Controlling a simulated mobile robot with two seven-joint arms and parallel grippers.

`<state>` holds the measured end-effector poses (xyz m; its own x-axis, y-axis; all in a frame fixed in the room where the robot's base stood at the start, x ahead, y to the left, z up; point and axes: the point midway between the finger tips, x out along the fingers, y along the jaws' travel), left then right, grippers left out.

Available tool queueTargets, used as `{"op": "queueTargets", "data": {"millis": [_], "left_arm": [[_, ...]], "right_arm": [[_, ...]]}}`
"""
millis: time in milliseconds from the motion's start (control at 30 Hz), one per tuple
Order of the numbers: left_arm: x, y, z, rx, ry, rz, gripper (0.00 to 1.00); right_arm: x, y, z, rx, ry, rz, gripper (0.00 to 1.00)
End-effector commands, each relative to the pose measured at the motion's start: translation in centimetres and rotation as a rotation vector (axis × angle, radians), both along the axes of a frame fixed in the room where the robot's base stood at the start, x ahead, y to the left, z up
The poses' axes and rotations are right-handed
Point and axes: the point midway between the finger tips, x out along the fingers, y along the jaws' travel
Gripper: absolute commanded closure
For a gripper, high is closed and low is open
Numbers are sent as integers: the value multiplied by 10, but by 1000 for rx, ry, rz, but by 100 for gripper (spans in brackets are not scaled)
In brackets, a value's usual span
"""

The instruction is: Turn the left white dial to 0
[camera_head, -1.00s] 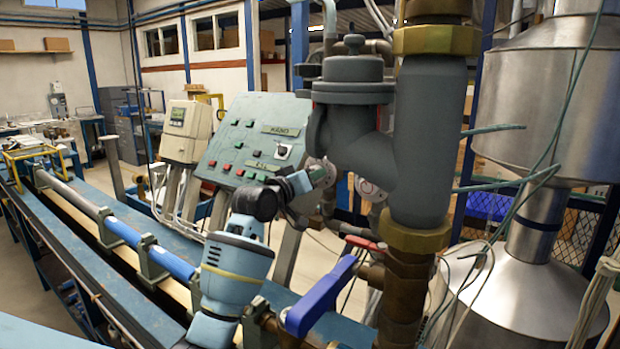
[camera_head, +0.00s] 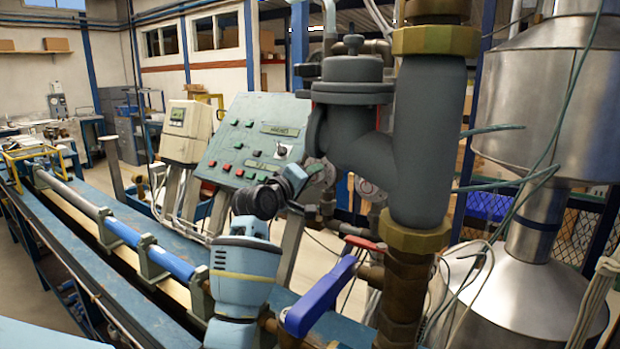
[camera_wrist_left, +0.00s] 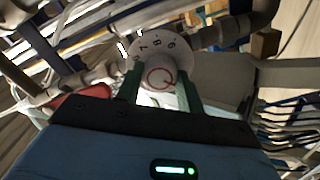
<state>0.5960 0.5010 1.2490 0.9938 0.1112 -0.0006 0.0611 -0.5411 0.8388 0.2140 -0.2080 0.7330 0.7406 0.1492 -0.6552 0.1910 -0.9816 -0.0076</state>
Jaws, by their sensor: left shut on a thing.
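The left white dial (camera_wrist_left: 125,52) shows in the left wrist view as a round white plate with black digits; 7, 8 and 9 read along its far rim. Its round white knob, marked in red (camera_wrist_left: 160,78), sits between my two green fingers. My left gripper (camera_wrist_left: 161,88) is shut on this knob. In the head view my left gripper (camera_head: 315,171) reaches up to the pipework from the lower left, and its fingers hide most of the dial. A second white dial (camera_head: 369,190) shows to the right, partly behind the grey valve. My right gripper is not in view.
A large grey valve (camera_head: 349,120) and thick pipe stand close right of the gripper. A blue lever handle (camera_head: 320,297) and a red handle (camera_head: 365,243) lie below. A green control panel (camera_head: 240,150) stands behind on the left.

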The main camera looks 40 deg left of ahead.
Motion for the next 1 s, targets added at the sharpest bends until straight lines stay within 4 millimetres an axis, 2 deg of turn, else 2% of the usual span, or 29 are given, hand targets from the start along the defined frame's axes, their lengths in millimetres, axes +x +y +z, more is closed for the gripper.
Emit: {"op": "queueTargets", "data": {"millis": [300, 333, 500, 800, 1000], "left_arm": [[0, 0, 0, -5, 0, -1, 85], [0, 0, 0, -5, 0, -1, 60], [0, 0, 0, -4, 0, -1, 41], [-1, 0, 0, -2, 0, 0, 41], [-18, -2, -1, 0, 0, 0, 41]], "right_arm": [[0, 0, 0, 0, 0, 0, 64], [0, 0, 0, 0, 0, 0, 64], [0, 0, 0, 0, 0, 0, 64], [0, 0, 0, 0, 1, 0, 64], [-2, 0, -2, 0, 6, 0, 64]]}}
